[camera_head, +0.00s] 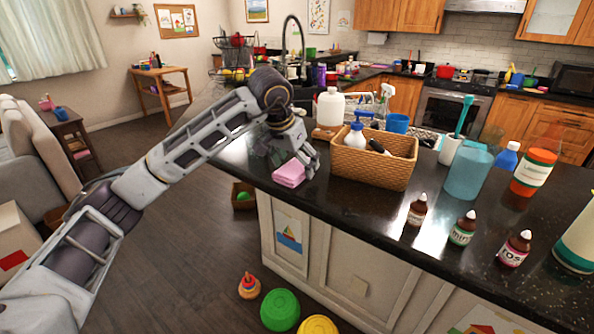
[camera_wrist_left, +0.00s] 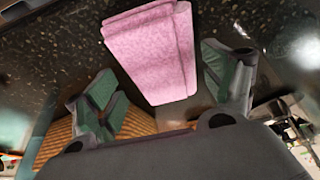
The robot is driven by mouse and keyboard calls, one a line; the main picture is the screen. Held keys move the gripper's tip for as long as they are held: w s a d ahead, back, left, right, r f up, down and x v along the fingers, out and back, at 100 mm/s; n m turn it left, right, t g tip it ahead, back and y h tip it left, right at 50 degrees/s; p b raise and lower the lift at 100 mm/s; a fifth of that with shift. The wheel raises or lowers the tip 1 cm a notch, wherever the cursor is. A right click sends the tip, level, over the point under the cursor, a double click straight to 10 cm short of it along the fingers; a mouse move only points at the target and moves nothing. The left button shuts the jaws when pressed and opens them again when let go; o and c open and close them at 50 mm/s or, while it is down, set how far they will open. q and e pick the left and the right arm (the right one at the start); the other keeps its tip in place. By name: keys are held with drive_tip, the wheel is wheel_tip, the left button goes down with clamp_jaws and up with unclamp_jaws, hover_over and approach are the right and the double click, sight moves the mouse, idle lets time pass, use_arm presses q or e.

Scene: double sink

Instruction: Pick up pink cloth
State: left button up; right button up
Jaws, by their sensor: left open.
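The pink cloth (camera_head: 290,173) is a folded pad lying on the dark countertop near its left front corner. It also shows in the left wrist view (camera_wrist_left: 155,55), in the upper middle, between and beyond the two fingers. My left gripper (camera_head: 307,162) is just right of the cloth in the head view, close above the counter. In the left wrist view my left gripper (camera_wrist_left: 165,95) is open, with one finger on each side of the cloth's near end. I cannot tell whether a finger touches it. My right gripper is not in view.
A wicker basket (camera_head: 372,172) stands close to the right of my left gripper, with a white jug (camera_head: 330,107) behind it. Small bottles (camera_head: 462,228) and a blue pitcher (camera_head: 468,172) stand farther right. The counter's front edge is near the cloth.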

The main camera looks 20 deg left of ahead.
sight(296, 167)
use_arm(q)
drive_tip(key=shift+w+f, duration=0.15)
drive_tip(key=shift+f, duration=0.25)
drive_tip(key=c, duration=1)
drive_tip(key=shift+r, duration=0.1)
drive_tip(key=shift+c, duration=0.2)
wheel_tip(296, 167, up, 10)
idle(0.4)
idle(0.4)
